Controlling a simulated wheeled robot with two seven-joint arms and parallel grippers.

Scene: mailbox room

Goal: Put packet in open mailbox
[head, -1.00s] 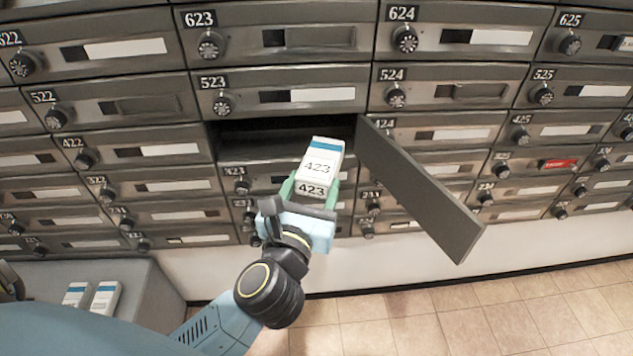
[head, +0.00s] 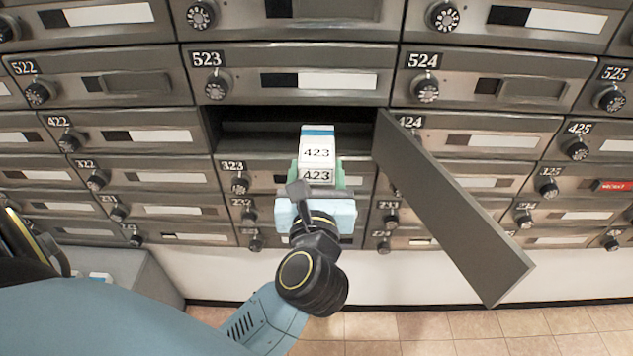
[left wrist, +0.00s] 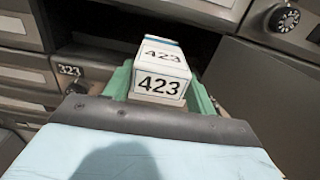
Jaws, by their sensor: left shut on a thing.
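A white packet (head: 317,152) with a blue stripe and the number 423 is held in my left gripper (head: 318,172). The green fingers are shut on its two sides, and its far end points at the open mailbox (head: 255,132). The packet overlaps the dark opening in the head view; how far its tip reaches in I cannot tell. In the left wrist view the packet (left wrist: 160,72) sits between the green fingers, in front of the dark slot. The mailbox door (head: 450,205) is swung out to the right of the opening. My right gripper is not in view.
Closed mailboxes with dials surround the opening, such as 523 (head: 290,75) above and 323 (head: 238,166) below. The open door sticks out close to the right of my gripper. A grey box (head: 120,270) stands at the lower left, with white packets partly hidden by my arm.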

